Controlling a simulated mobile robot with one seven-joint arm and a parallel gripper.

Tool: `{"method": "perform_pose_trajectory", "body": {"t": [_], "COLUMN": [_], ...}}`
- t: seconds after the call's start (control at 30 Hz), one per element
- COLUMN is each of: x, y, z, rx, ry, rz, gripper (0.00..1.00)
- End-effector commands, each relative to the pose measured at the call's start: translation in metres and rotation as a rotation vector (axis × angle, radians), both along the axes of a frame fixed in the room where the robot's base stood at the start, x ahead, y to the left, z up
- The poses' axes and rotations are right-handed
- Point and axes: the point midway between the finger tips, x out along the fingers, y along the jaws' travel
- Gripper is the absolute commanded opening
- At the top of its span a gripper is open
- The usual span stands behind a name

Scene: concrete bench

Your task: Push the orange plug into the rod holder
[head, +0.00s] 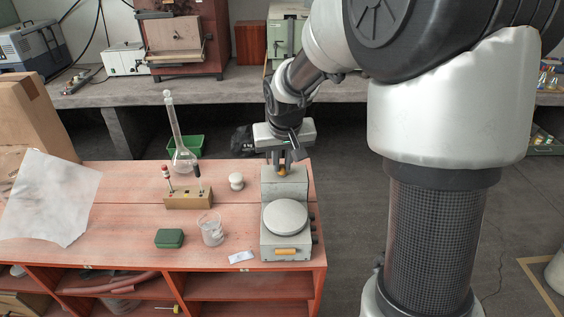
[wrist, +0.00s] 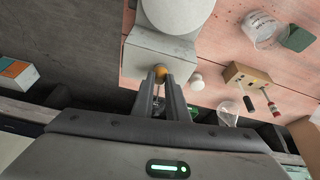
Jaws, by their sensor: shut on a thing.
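My gripper (head: 282,168) points down over the back end of a grey hotplate stirrer (head: 286,238). Its fingers are shut on the small orange plug (head: 282,174). In the wrist view the plug (wrist: 160,71) sits between the two fingertips (wrist: 161,78), at the rear part of the stirrer's grey housing (wrist: 160,52). The rod holder cannot be made out apart from the housing; the plug and fingers cover that spot. I cannot tell whether the plug touches the housing or is partly in it.
On the reddish bench (head: 120,215) stand a white knob-shaped piece (head: 236,181), a wooden block with thin upright items (head: 188,200), a beaker (head: 211,230), a green box (head: 169,238) and a tall-necked flask (head: 183,158). A dark gap lies behind the bench.

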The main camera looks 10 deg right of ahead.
Motion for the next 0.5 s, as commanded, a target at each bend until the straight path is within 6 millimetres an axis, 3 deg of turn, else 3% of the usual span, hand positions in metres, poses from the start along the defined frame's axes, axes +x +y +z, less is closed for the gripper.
{"method": "perform_pose_trajectory", "body": {"t": [0.37, 0.4, 0.5], "x": [0.0001, 0.0001, 0.0001], "y": [0.0000, 0.0000, 0.0000], "z": [-0.0031, -0.0031, -0.0031], "rx": [0.000, 0.000, 0.000], "ry": [0.000, 0.000, 0.000], "rz": [0.000, 0.000, 0.000], "gripper": [0.00, 0.15, 0.32]}}
